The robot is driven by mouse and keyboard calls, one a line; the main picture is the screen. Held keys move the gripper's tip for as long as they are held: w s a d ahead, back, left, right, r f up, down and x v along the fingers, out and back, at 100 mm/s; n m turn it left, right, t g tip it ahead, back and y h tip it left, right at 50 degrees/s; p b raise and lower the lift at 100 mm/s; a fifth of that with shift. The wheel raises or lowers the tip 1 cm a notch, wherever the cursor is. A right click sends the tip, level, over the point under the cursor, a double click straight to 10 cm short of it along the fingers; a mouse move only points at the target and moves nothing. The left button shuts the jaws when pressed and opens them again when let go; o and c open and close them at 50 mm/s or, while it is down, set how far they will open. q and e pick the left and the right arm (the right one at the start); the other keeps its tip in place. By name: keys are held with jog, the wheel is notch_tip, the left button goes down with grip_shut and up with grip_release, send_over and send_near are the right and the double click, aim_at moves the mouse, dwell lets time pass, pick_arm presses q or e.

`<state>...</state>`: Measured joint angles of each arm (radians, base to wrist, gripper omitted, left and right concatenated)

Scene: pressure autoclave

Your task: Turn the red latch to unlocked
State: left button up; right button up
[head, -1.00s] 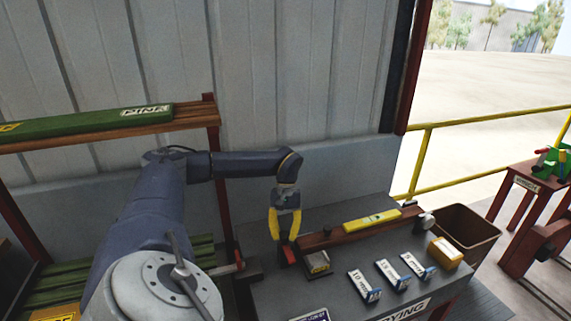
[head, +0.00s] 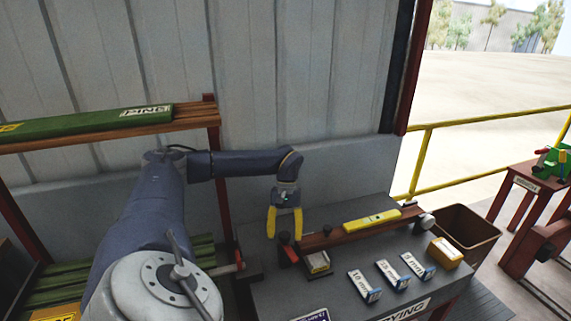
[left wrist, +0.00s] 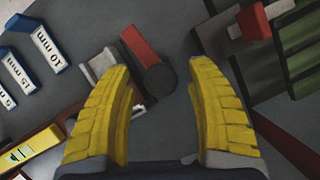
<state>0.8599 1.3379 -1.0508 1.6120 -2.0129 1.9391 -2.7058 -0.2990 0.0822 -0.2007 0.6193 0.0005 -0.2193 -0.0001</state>
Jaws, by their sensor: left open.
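The red latch (head: 290,254) is a short red lever at the left end of the wooden bar on the grey bench. In the left wrist view its red arm (left wrist: 141,46) runs to a dark round pivot. My left gripper (head: 285,236) has yellow fingers spread apart and pointing down, close above the latch. In the left wrist view the open gripper (left wrist: 166,130) has nothing between its fingertips; the dark pivot shows just beyond them, and the red arm lies farther off. I cannot tell whether a finger touches the latch. My right gripper is out of view.
A wooden bar (head: 350,236) carries a yellow level (head: 371,220). A small metal block (head: 318,264) sits beside the latch. Several labelled size blocks (head: 392,275) and a yellow box (head: 444,252) lie to the right. A brown bin (head: 470,232) stands beyond the bench.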

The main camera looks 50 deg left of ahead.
pick_arm(q)
jog(key=v, duration=1.1)
jog(key=shift+r, duration=0.15)
